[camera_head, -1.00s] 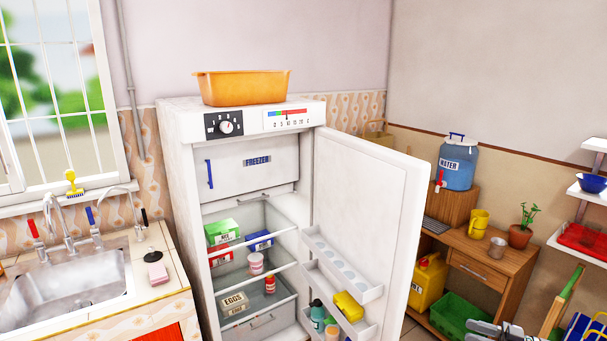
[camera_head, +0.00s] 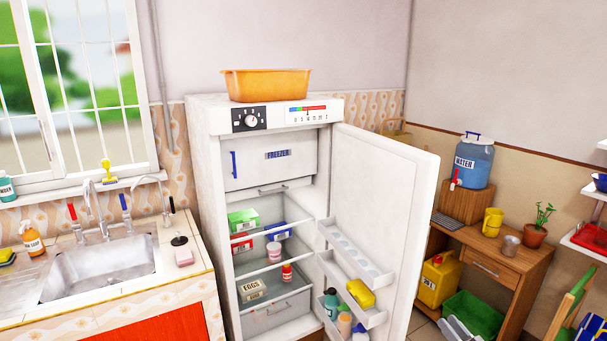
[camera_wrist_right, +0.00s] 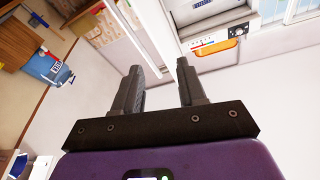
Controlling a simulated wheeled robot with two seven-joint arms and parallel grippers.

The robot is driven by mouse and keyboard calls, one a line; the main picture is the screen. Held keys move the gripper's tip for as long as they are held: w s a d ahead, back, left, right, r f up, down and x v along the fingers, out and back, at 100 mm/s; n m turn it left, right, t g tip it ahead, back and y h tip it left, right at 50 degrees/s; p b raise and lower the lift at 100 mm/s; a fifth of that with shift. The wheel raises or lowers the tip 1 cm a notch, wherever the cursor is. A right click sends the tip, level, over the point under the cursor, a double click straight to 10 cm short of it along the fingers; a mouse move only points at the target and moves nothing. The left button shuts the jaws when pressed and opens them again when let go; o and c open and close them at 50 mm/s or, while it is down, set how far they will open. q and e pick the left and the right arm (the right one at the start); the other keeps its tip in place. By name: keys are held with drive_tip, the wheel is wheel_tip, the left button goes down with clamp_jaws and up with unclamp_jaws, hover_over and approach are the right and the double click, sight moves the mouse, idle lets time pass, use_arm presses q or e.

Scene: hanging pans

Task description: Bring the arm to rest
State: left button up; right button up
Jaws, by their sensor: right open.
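My right gripper (camera_head: 456,329) shows only in part at the bottom edge of the head view, in front of the green crate (camera_head: 478,311). In the right wrist view its two dark fingers (camera_wrist_right: 160,88) are apart with nothing between them. That view is tilted and shows bare wall beyond the fingertips. My left gripper is in neither view.
The fridge (camera_head: 212,190) stands with its door (camera_head: 392,200) wide open to the right. A sink (camera_head: 100,270) is at left. A wooden desk (camera_head: 520,262) with a blue water jug (camera_head: 474,165) is at right. An orange tub (camera_head: 266,85) tops the fridge.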

drive_tip(key=s+a+f+m+g+h, duration=0.3)
drive_tip(key=a+f+g, duration=0.1)
drive_tip(key=a+f, duration=0.55)
drive_tip(key=s+a+f+m+g+h, duration=0.3)
drive_tip(key=a+f+g, duration=0.1)
drive_tip(key=a+f, duration=0.55)
drive_tip(key=s+a+f+g+y, duration=0.1)
drive_tip(key=s+a, duration=0.4)
drive_tip(key=s, duration=0.5)
drive_tip(key=s+a+f+n+g+y, duration=0.1)
drive_tip(key=s+a+f+g, duration=0.1)
drive_tip(key=s+a+g, duration=0.4)
drive_tip(key=s+a+f+n+g+y, duration=0.1)
drive_tip(key=s+a+g, duration=0.3)
drive_tip(key=s, duration=1)
drive_tip(key=shift+s+a+f, duration=0.2)
drive_tip(key=shift+a+f, duration=0.65)
drive_tip(key=shift+a, duration=0.3)
